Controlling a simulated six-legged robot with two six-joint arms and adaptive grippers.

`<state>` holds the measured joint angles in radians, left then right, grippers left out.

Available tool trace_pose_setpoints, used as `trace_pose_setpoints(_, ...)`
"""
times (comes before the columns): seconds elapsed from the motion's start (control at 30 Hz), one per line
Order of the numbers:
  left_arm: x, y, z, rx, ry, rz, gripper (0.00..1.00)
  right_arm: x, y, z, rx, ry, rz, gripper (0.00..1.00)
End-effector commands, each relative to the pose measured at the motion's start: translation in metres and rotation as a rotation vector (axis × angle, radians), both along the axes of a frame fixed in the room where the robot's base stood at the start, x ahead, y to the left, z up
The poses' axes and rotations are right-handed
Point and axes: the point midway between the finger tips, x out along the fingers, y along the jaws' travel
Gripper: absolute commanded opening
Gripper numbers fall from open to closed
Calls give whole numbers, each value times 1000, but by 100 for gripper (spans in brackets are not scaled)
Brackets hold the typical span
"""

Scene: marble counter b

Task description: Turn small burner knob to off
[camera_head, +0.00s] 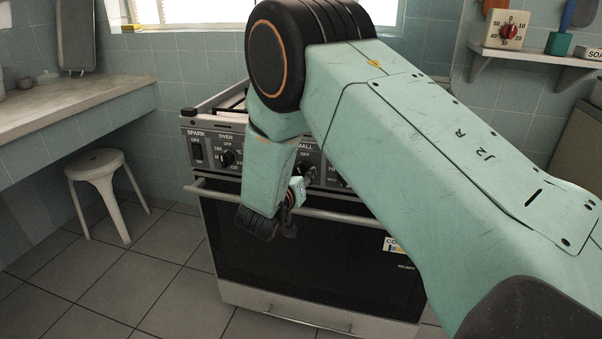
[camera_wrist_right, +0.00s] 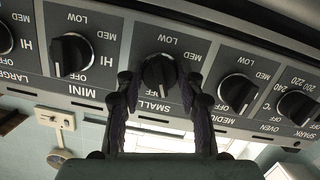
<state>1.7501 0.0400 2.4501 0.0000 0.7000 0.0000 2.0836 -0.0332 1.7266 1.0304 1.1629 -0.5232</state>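The small burner knob (camera_wrist_right: 158,72) is black and round with a raised grip bar, on the stove's front panel. The wrist view shows the panel upside down, with the SMALL and OFF labels below the knob. The bar looks roughly upright in that view; I cannot tell exactly which mark it points to. My right gripper (camera_wrist_right: 159,88) is open, with one fingertip on each side of the knob. I cannot tell whether they touch it. In the head view my right gripper (camera_head: 291,212) is in front of the stove, and my arm hides much of the panel. My left gripper is not in view.
In the wrist view, the mini knob (camera_wrist_right: 70,54) is left of the small knob and the medium knob (camera_wrist_right: 238,92) is right of it. The oven handle (camera_head: 340,215) runs below the panel. A white stool (camera_head: 92,168) stands left on open tiled floor.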

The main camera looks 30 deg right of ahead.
Motion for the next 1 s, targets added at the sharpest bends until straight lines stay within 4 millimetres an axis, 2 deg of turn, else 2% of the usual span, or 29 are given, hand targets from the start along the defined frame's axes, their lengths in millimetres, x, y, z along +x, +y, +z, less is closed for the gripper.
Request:
trace_pose_setpoints(0.1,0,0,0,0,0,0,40,0,0,0,0,0,0,20)
trace_pose_setpoints(0.23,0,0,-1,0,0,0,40,0,0,0,28,-33,0,20)
trace_pose_setpoints(0.6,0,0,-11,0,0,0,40,0,0,-1,256,-300,0,20)
trace_pose_setpoints(0.9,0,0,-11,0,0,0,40,0,0,0,284,-332,0,20)
trace_pose_setpoints(0.93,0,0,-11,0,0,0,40,0,0,0,284,-332,0,40)
trace_pose_setpoints(1.0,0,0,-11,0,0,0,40,0,0,0,283,-331,-1,46)
